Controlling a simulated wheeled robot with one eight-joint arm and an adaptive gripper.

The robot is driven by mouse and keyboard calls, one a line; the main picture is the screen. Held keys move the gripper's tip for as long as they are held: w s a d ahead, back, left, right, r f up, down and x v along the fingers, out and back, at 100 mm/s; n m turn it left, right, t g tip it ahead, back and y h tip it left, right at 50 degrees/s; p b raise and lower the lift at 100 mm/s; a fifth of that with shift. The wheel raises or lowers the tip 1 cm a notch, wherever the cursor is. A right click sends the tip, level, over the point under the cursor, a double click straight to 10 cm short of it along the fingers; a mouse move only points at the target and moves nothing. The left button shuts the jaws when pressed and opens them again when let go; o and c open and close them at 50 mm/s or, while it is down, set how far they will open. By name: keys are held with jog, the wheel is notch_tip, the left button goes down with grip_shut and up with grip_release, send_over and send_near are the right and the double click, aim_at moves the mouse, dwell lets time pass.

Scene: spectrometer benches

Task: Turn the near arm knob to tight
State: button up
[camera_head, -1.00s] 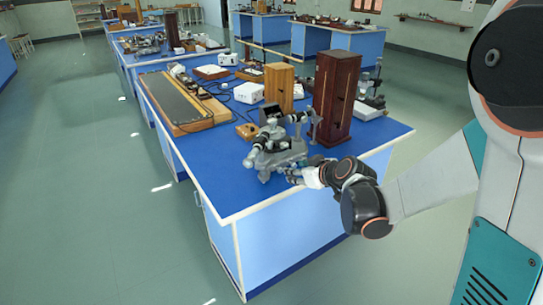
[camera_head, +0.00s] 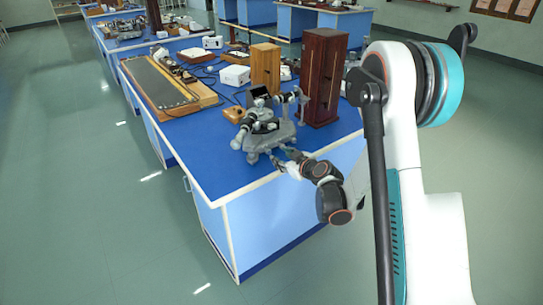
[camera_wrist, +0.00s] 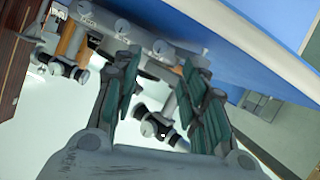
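The grey-black spectrometer (camera_head: 264,130) stands on the blue bench near its front edge. My gripper (camera_head: 283,160) is low at the near side of its base in the head view. In the wrist view, tilted and nearly upside down, my gripper (camera_wrist: 163,60) is open, with green-padded fingers apart. A round grey knob or foot (camera_wrist: 161,48) of the spectrometer shows between the fingertips, beyond them; I cannot tell if anything touches. Another round grey part (camera_wrist: 122,27) is to its left. The black-ended tube (camera_wrist: 150,122) shows between the fingers, farther off. I cannot tell which part is the near arm knob.
A tall dark wooden box (camera_head: 322,80) and a lighter wooden box (camera_head: 265,68) stand behind the spectrometer. A small wooden block (camera_head: 234,114) lies to its left. The blue bench top (camera_head: 213,165) is clear at the front left.

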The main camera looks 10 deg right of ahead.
aim_at(269, 152)
jog(key=b+x, duration=0.2)
jog(key=x, duration=0.7)
jog(key=shift+c, duration=0.3)
jog(key=shift+s, duration=0.1)
grip_shut()
